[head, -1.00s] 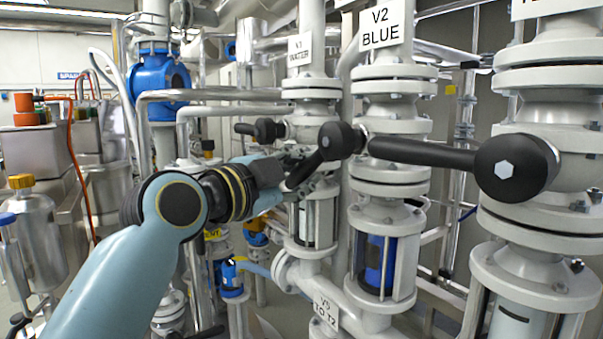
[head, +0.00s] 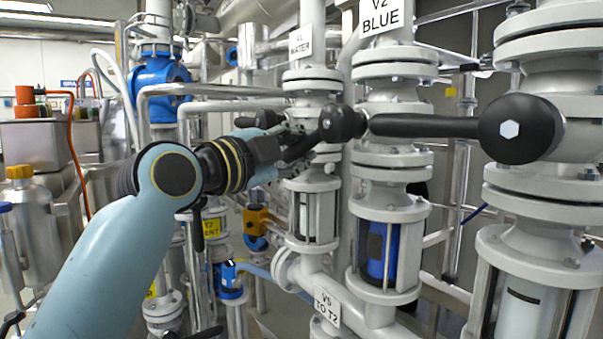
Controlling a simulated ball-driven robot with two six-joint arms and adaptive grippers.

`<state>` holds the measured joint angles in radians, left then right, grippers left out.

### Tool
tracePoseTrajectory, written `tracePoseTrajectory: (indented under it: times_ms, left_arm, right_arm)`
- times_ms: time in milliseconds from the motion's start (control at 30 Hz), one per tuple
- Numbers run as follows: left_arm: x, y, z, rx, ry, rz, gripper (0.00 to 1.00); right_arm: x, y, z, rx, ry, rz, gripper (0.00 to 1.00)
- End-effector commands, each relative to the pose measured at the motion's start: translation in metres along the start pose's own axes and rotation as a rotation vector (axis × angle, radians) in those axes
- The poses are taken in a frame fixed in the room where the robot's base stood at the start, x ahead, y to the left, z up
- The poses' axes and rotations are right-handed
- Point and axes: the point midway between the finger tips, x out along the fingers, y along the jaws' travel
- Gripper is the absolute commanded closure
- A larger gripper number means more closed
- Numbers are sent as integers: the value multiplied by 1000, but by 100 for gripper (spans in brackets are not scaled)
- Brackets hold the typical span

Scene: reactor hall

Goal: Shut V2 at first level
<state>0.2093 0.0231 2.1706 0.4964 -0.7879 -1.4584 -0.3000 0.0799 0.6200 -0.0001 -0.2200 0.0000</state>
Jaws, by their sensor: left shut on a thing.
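The V2 BLUE sign (head: 380,16) hangs on the pipe above a pale grey flanged valve column in the middle. The V2 valve's black lever (head: 343,122) has its round hub in front of that column. Its arm points left and slightly down from the hub. My left gripper (head: 290,146) is shut on the lever's outer part, left of the hub. Its dark fingers hide much of the lever's end. A sight glass (head: 376,254) below the valve shows blue. My right gripper is not in view.
Another large black lever (head: 516,129) on the right column points left, its tip near the V2 hub. A smaller black lever (head: 262,119) at the left neighbouring valve is close behind my gripper. The V5 TO T2 pipe (head: 326,309) runs below.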

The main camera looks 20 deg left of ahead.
Motion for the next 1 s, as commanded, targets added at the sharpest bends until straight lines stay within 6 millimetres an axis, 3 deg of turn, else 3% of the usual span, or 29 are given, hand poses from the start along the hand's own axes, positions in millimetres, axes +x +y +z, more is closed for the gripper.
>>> tracePoseTrajectory:
  times_ms: [100,400,1000]
  left_arm:
    - [1,-11,-1,90,24,-43,100]
    - [3,-30,-7,277,62,-96,100]
    - [4,-43,-13,386,84,-123,100]
  right_arm:
    - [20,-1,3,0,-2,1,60]
    - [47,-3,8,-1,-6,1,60]
    - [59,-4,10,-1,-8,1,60]
